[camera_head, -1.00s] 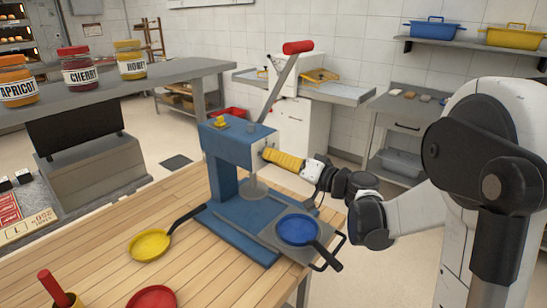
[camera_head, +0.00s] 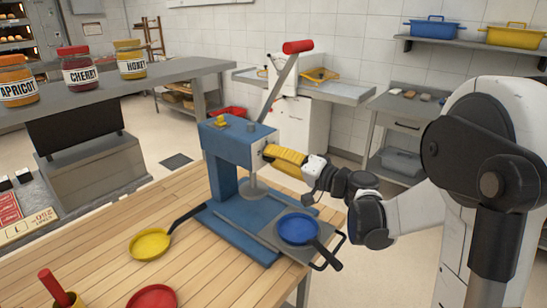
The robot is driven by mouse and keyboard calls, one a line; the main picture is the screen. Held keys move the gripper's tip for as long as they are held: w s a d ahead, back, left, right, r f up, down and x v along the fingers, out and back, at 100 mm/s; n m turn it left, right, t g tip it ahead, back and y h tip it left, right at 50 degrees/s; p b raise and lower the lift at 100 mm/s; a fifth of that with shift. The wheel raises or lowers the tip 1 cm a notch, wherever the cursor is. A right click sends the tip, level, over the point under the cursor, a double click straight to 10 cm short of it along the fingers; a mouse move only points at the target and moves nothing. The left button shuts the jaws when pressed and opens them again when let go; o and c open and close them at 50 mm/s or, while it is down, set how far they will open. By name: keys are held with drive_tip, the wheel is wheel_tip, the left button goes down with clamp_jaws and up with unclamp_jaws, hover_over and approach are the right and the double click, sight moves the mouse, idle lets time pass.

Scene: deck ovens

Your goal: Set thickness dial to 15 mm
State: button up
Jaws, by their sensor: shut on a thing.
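The blue dough press (camera_head: 225,140) stands on the wooden table, with a round grey plate (camera_head: 254,188) under its head. My gripper (camera_head: 268,153) reaches in from the right with its yellow fingers against the right side of the press head. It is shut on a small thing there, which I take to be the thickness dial. The fingers hide most of this dial, and no scale or number can be read. A small yellow knob (camera_head: 221,121) sits on top of the head. A lever with a red grip (camera_head: 298,47) rises behind the press.
A blue pan (camera_head: 298,229) lies on the grey tray right of the press, close below my arm. A yellow pan (camera_head: 150,244) lies to the left. A red dish (camera_head: 152,297) is at the front. The table's middle front (camera_head: 215,270) is clear.

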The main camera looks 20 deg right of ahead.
drive_tip(key=o, duration=1.2)
drive_tip(key=shift+o, duration=0.2)
drive_tip(key=shift+d, duration=0.1)
drive_tip(key=v, duration=1.2)
